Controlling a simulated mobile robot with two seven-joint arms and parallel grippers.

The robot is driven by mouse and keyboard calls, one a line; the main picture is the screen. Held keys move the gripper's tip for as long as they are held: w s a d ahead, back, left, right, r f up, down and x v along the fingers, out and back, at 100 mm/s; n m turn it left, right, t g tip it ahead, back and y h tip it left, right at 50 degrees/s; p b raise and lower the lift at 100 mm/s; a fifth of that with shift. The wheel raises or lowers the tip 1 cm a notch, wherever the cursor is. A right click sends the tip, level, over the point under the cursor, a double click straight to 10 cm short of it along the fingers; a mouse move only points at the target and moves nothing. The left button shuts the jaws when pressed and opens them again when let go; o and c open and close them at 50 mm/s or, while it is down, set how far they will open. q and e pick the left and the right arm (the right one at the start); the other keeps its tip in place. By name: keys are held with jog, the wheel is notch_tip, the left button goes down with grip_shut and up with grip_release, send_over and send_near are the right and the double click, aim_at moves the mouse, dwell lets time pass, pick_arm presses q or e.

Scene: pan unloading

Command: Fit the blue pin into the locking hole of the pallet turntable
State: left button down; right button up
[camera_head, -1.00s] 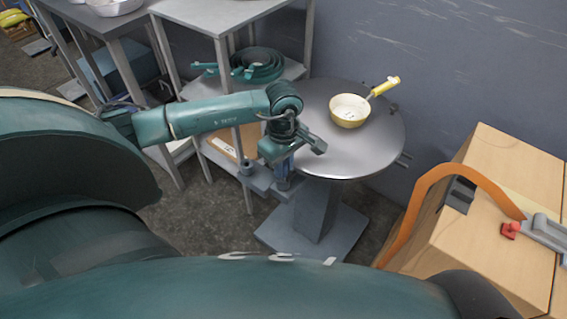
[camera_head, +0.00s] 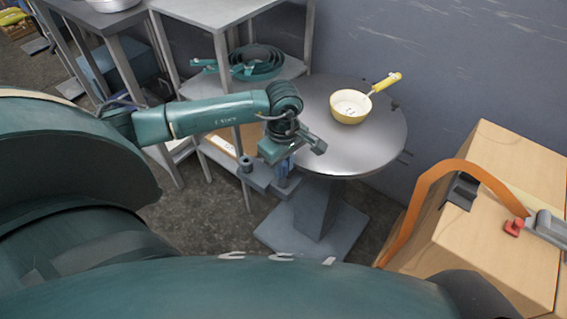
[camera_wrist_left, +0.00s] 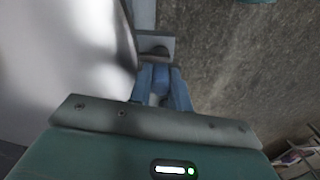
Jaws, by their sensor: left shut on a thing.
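The pallet turntable (camera_head: 360,155) is a round grey metal disc on a pedestal. A grey bracket (camera_head: 257,180) juts from its near left edge and carries a small round post (camera_head: 246,163). My left gripper (camera_head: 285,172) points down over this bracket at the disc's edge. In the left wrist view it (camera_wrist_left: 161,92) is shut on the blue pin (camera_wrist_left: 161,75), which sits between its two bluish fingers. The bracket end with a dark round part shows just beyond the fingers. The locking hole and the pin's tip are hidden, so I cannot tell whether the pin is in. My right gripper is not in view.
A cream pan (camera_head: 349,106) with a yellow handle stands on the turntable. Bare floor lies left of the pedestal.

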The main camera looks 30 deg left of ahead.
pick_arm(q)
jog(key=shift+f, duration=0.1)
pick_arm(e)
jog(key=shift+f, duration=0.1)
pick_arm(q)
jog(key=c, duration=1.2)
grip_release()
jog(key=shift+c, duration=0.2)
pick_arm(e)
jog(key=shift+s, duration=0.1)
pick_arm(q)
jog(key=shift+w, duration=0.1)
jog(key=shift+r, duration=0.2)
jog(key=shift+w+r, duration=0.15)
jog(key=shift+r, duration=0.4)
notch_tip(320, 180, up, 12)
jog(key=shift+s, duration=0.4)
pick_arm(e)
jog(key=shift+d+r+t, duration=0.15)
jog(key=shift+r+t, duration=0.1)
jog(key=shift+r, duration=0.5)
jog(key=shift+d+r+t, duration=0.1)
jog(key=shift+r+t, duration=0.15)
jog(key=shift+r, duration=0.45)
